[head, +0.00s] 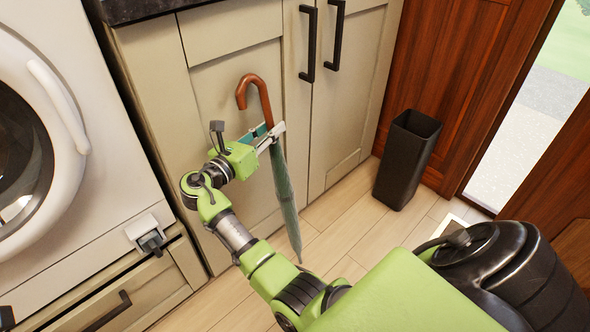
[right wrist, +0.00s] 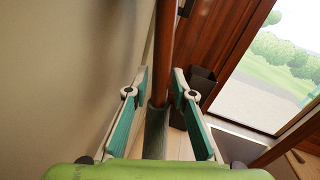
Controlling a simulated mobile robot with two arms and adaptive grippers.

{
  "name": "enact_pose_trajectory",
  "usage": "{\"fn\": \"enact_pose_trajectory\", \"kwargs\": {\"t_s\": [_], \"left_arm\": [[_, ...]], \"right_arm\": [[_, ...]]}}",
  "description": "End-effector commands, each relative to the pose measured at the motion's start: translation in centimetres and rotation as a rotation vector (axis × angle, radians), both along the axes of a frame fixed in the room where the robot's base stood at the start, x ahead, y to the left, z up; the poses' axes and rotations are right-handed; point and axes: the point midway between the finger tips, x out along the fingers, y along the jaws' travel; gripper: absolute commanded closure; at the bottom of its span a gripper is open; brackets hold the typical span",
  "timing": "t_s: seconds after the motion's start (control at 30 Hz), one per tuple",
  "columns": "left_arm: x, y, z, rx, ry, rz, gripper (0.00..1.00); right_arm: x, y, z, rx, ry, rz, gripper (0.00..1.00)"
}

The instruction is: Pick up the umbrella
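The umbrella (head: 285,190) has a brown hooked handle and a closed grey-green canopy. In the head view it stands nearly upright before the beige cabinet, its tip low near the floor. My right gripper (head: 272,136) is at the upper part of the umbrella, just below the hook. In the right wrist view the brown shaft and top of the canopy (right wrist: 156,122) pass between the two fingers of my right gripper (right wrist: 159,78). The fingers are apart, with a gap on the left side of the shaft; the right finger is close to it. My left gripper is not in view.
A beige cabinet (head: 235,100) with dark handles stands right behind the umbrella. A white washing machine (head: 95,190) is at the left. A black bin (head: 408,160) stands on the floor to the right, by a wooden wall. Some wooden floor (head: 345,225) is clear.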

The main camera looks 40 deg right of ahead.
Motion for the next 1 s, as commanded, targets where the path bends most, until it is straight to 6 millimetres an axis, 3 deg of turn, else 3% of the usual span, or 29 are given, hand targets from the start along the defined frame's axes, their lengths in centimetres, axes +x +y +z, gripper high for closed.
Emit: {"fn": "enact_pose_trajectory", "kwargs": {"t_s": [0.33, 0.37, 0.43, 0.47, 1.0], "left_arm": [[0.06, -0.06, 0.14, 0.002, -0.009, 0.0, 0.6], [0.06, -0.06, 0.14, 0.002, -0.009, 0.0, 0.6], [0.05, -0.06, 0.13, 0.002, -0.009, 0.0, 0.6], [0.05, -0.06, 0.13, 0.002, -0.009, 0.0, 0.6], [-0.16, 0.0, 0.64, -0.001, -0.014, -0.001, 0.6]], "right_arm": [[-0.01, 0.45, 0.07, 0.0, 0.0, 0.0, 0.77], [-0.01, 0.44, 0.07, 0.0, 0.0, 0.0, 0.79], [-0.01, 0.43, 0.07, 0.0, 0.0, 0.0, 0.97], [-0.01, 0.43, 0.06, 0.0, 0.0, 0.0, 1.0], [-0.13, 0.37, 0.64, -0.002, -0.001, -0.001, 1.0]]}}
